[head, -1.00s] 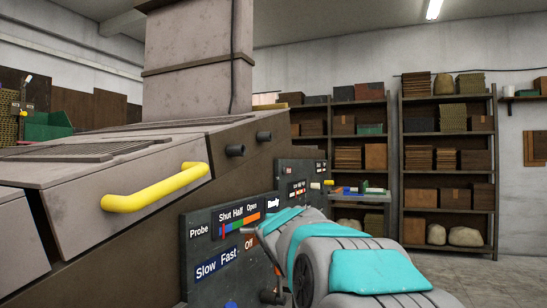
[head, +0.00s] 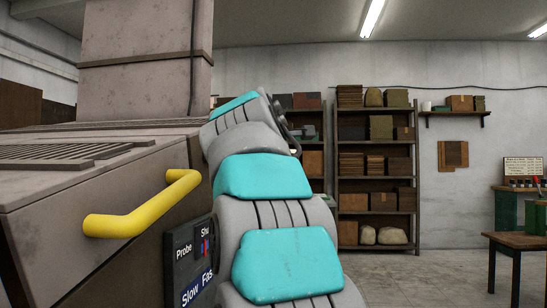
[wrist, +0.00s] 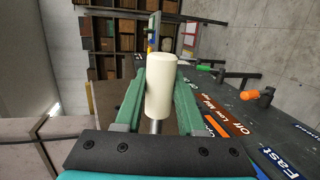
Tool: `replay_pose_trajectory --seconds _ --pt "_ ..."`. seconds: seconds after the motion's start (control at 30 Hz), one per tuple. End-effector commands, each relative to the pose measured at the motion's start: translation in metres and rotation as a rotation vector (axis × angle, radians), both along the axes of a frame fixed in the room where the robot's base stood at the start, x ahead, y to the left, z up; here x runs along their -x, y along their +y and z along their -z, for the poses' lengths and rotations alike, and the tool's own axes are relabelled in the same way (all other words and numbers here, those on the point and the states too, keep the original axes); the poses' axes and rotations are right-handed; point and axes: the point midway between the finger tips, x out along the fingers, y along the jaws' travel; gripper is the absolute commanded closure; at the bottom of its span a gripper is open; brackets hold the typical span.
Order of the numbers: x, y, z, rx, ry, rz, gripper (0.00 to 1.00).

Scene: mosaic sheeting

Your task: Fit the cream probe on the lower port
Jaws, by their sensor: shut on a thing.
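The cream probe (wrist: 162,82) is a plain pale cylinder with a metal stem below it, in the middle of the wrist view. My gripper (wrist: 161,66) is shut on it, one green finger on each side. The probe appears clear of any surface. In the head view my grey and teal arm rises in front of the machine, and the gripper and probe cannot be made out there. The lower port cannot be made out in either current view; my arm covers that part of the machine's side in the head view.
The machine (head: 110,180) with a yellow handle (head: 140,207) stands at the left. Its labelled control panel (head: 183,258) is partly behind my arm. Levers with orange (wrist: 249,95) and green (wrist: 206,68) knobs stick out in the wrist view.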

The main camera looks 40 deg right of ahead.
Motion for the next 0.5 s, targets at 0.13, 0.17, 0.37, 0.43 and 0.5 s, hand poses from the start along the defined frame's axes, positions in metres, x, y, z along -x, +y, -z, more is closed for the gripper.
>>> replay_pose_trajectory --seconds 0.13,0.17,0.37,0.43,0.5 --pt "-0.001 0.0 0.0 0.001 -0.001 -0.001 1.0" --pt "-0.001 0.0 0.0 0.001 -0.001 -0.002 1.0" --pt "0.0 0.003 -0.003 0.0 -0.009 -0.001 1.0" --pt "-0.004 0.006 -0.002 0.001 -0.008 -0.002 1.0" --pt "-0.009 0.01 -0.002 -0.001 -0.006 -0.002 1.0"
